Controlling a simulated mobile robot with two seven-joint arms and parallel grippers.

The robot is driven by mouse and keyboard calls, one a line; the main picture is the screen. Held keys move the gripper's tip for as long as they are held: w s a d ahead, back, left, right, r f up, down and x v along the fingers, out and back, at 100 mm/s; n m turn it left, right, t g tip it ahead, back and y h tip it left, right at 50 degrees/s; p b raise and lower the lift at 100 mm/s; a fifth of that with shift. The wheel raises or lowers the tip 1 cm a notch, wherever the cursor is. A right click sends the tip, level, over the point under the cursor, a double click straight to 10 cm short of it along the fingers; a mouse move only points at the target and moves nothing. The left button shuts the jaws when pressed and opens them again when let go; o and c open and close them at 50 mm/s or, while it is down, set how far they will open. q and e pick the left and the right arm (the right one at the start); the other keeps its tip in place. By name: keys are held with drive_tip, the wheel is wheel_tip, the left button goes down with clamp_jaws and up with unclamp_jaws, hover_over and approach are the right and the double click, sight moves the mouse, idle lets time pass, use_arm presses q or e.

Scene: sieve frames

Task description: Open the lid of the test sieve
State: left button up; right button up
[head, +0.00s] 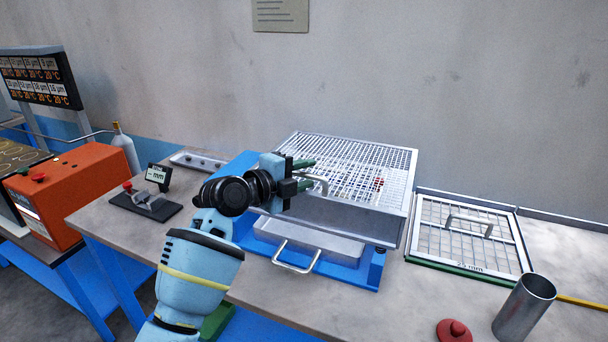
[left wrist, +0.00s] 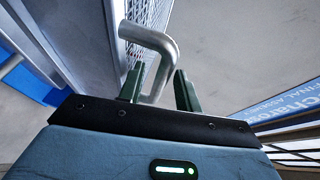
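The test sieve (head: 335,217) is a metal box on a blue base, with a wire-mesh lid (head: 380,160) lying closed on top. A bent metal lid handle (head: 318,178) is at its front left; in the left wrist view the handle (left wrist: 155,42) is a thick grey bar. My left gripper (head: 308,174) is at this handle. Its two green fingers (left wrist: 160,88) are apart, and the handle's end reaches between them. A gap shows at the right finger; I cannot tell whether the left finger touches the bar. My right gripper is not in view.
A tray with a pull handle (head: 296,262) sits low in the sieve's front. A framed mesh screen (head: 470,240) lies at the right, near a metal cylinder (head: 524,306) and a red knobbed piece (head: 454,331). A gauge (head: 150,200) stands left. The wall is close behind.

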use_arm(q)
clamp_jaws()
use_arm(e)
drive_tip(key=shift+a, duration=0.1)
